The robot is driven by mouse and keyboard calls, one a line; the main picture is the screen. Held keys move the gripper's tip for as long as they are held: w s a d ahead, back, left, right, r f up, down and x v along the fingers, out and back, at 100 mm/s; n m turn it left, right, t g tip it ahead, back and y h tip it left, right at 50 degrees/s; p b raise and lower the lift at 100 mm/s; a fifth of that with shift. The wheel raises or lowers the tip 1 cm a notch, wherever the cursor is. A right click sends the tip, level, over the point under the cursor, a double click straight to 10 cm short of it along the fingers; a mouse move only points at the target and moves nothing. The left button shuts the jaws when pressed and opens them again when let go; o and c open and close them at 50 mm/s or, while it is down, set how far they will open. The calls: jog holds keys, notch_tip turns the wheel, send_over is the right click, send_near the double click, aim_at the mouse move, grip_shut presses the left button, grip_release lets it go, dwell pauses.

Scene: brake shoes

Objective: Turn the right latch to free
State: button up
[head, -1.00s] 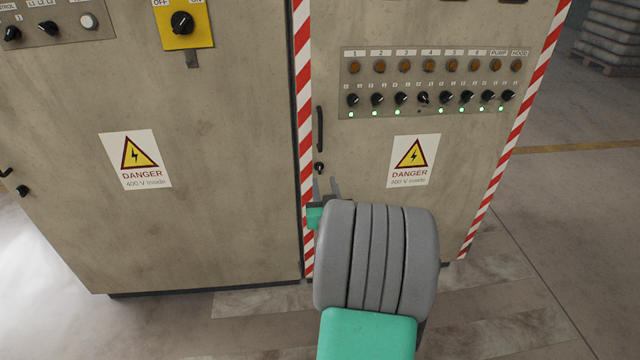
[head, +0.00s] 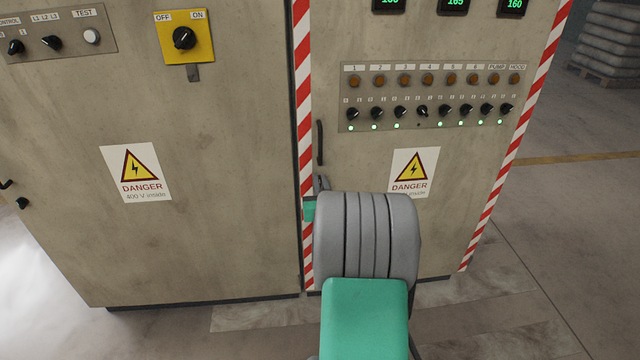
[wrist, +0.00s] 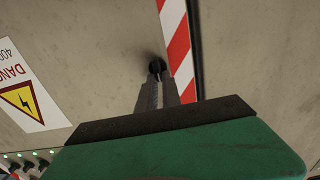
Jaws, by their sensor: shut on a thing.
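The right latch is a small black knob on the right cabinet door, below the black door handle (head: 320,142). In the wrist view the latch (wrist: 156,66) shows at the tips of my gripper (wrist: 157,78), beside the red-and-white striped edge. My gripper is shut on the latch, its two grey fingers close together. In the head view my gripper (head: 321,184) reaches the door below the handle, and the fingers hide the latch. How far the latch is turned cannot be told.
A danger sign (head: 414,172) is right of the latch, partly behind my arm. Above is a switch panel (head: 436,95) with several knobs and green lights. The left cabinet (head: 220,220) carries a yellow OFF/ON switch (head: 185,37). Open floor (head: 570,240) lies at right.

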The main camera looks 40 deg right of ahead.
jog(key=shift+m, duration=0.5)
grip_shut()
jog(key=m+p, duration=0.1)
jog(key=m, duration=0.4)
jog(key=m+p, duration=0.1)
jog(key=m, duration=0.5)
jog(key=d+f+m+p, duration=0.1)
jog(key=m, duration=0.4)
jog(key=shift+s+d+f+m, duration=0.1)
jog(key=shift+s+m, duration=0.25)
jog(key=shift+m, duration=0.05)
dwell(0.4)
jog(key=shift+o, duration=2.2)
grip_release()
jog(key=shift+w+f, duration=0.1)
jog(key=shift+o, duration=1)
